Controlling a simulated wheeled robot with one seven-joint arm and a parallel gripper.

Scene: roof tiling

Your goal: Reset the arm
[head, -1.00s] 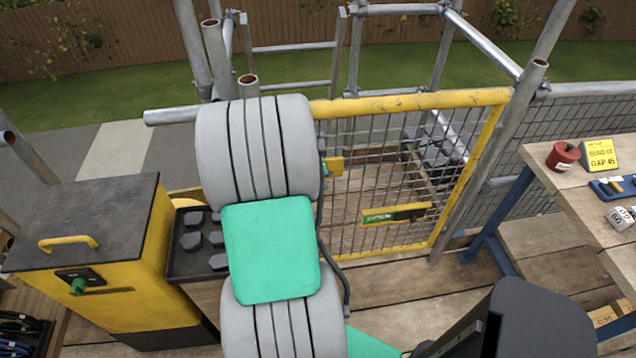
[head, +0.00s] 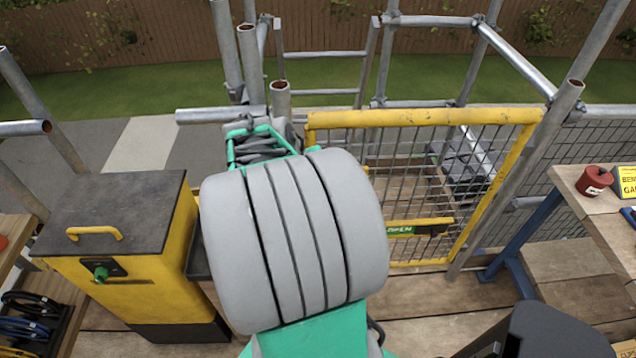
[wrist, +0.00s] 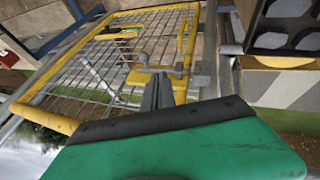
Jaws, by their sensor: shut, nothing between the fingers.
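My arm, with grey ribbed and green sections, rises through the middle of the head view and covers part of the scene. Its far end, green and grey, shows beyond the big ribbed section, but the fingertips cannot be made out there. In the wrist view my gripper (wrist: 155,95) shows as narrow dark grey fingers, shut and empty, beyond my green housing. They overlap the yellow frame of the mesh gate in that picture; I cannot tell how far apart they are. The yellow mesh gate (head: 425,117) stands right of my arm in the head view.
A yellow cabinet (head: 115,205) with a dark lid stands at left. Scaffold poles (head: 222,50) stand behind my arm. A workbench (head: 600,205) at right holds a red reel (head: 595,180). In the wrist view a tray (wrist: 262,48) of dark blocks is at upper right.

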